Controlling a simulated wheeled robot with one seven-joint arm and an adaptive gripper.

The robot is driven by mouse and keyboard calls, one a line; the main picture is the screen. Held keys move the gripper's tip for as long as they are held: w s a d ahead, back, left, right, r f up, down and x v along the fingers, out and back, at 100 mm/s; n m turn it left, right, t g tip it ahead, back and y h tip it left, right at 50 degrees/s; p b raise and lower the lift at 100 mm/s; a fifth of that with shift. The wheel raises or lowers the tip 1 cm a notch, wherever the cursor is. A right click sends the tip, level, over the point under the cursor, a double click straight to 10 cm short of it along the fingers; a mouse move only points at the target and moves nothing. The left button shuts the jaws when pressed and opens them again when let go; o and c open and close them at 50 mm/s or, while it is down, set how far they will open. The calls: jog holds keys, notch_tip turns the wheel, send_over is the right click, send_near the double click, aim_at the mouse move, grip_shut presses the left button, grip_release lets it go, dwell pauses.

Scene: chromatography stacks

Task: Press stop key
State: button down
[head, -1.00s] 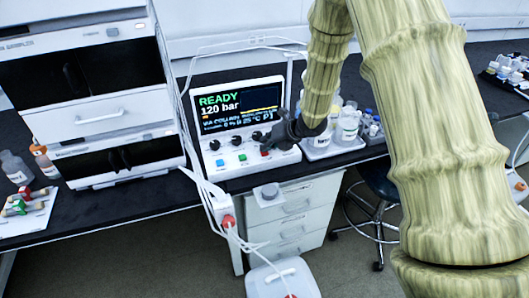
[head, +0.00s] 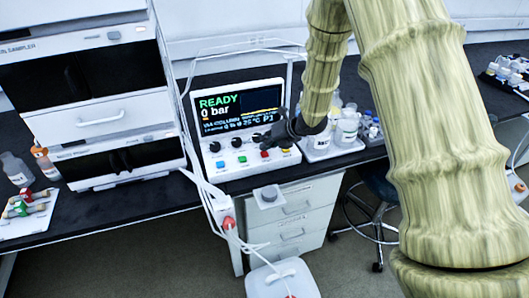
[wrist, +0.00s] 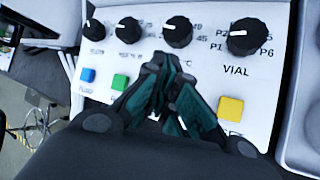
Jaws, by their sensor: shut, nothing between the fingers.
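The control panel (head: 213,172) has a row of coloured keys below several black knobs. In the head view the red key (head: 265,153) shows just below my gripper (head: 271,139). The green key (head: 242,158) and blue key (head: 220,163) are to its left. In the wrist view my gripper (wrist: 166,62) is shut and empty over the panel, between the green key (wrist: 120,82) and the yellow key (wrist: 231,108). The red key is hidden there behind the fingers. The screen (head: 238,108) reads READY and 0 bar.
A white tray with bottles (head: 345,130) stands right of the panel. A tall instrument stack (head: 95,95) stands on the left, with white cables (head: 203,182) running beside it. A drawer unit (head: 300,210) is below the bench.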

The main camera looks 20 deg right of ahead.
aim_at(266, 152)
jog(key=shift+r, duration=0.15)
jog(key=shift+r+p, duration=1.55)
jog(key=shift+r, duration=0.9)
jog(key=shift+s+f, duration=0.1)
